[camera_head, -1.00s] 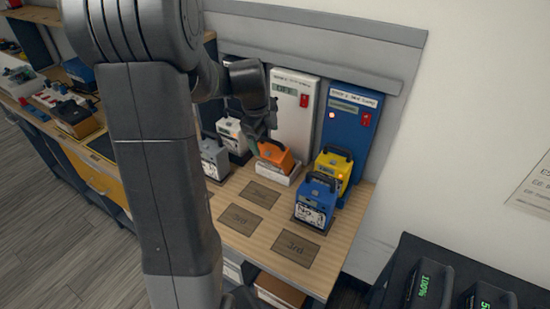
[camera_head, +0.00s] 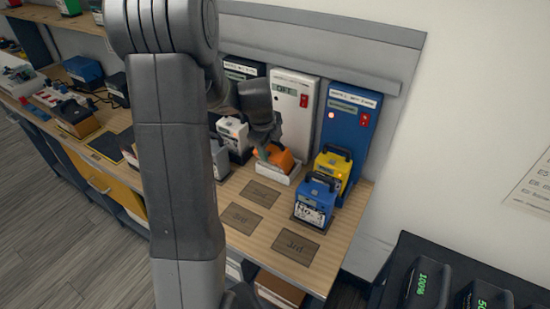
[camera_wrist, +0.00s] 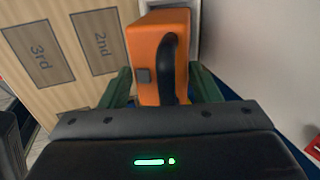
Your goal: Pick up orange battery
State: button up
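The orange battery (camera_head: 284,160) sits in a white tray-like base (camera_head: 279,174) in front of the white charger panel. In the wrist view the orange battery (camera_wrist: 150,50), with its black handle (camera_wrist: 168,65), stands between the two green fingers of my gripper (camera_wrist: 163,82). The fingers are spread to its left and right.
A blue battery (camera_head: 316,198) and a yellow battery (camera_head: 333,168) stand close on the right. A white battery (camera_head: 232,135) and a grey one stand on the left. The white panel (camera_head: 291,110) and blue panel (camera_head: 350,125) rise behind. Marked pads (camera_head: 296,246) lie bare in front.

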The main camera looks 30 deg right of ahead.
grip_shut()
jog(key=shift+r, duration=0.1)
jog(key=shift+r, duration=0.15)
